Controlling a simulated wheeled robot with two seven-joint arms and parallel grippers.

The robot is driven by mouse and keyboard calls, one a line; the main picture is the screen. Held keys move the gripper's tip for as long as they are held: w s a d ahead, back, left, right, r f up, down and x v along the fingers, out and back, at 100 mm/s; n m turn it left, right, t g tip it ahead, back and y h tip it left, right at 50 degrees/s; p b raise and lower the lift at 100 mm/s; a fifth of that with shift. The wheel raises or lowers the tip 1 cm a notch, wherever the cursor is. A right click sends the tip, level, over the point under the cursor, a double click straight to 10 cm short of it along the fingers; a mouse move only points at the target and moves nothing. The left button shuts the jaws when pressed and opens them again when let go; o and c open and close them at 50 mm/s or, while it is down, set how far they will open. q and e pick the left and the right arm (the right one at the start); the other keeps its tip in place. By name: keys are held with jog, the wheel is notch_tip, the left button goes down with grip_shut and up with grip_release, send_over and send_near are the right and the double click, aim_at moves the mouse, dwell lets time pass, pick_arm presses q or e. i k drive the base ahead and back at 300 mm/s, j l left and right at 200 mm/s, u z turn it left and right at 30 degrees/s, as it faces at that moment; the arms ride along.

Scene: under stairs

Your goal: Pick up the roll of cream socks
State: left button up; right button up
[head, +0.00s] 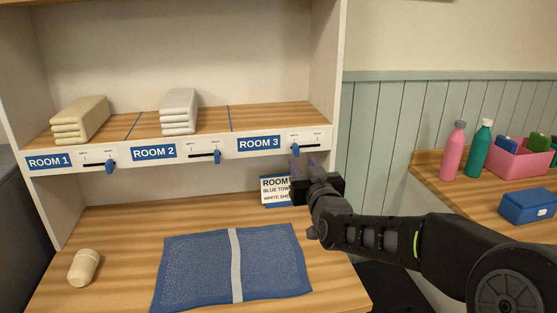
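The roll of cream socks (84,267) lies on the wooden worktop at the lower left, left of a blue towel with a pale stripe (195,270). It is in plain view with nothing touching it. My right gripper (304,164) is over to the right, in front of the shelf edge just below the ROOM 3 slider. Its two fingers stand apart with nothing seen between them. It is far from the socks. My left gripper is not in view.
The shelf (150,123) holds a beige towel stack (80,120) and a white one (179,111). A label card (274,190) stands partly hidden behind my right gripper. Bottles, a pink bin (517,160) and a blue box (528,206) stand on the right counter.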

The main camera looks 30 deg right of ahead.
aim_at(82, 269)
jog(key=k+j, duration=0.25)
jog(key=k, duration=0.2)
jog(key=k+j, duration=0.25)
jog(key=k, duration=0.25)
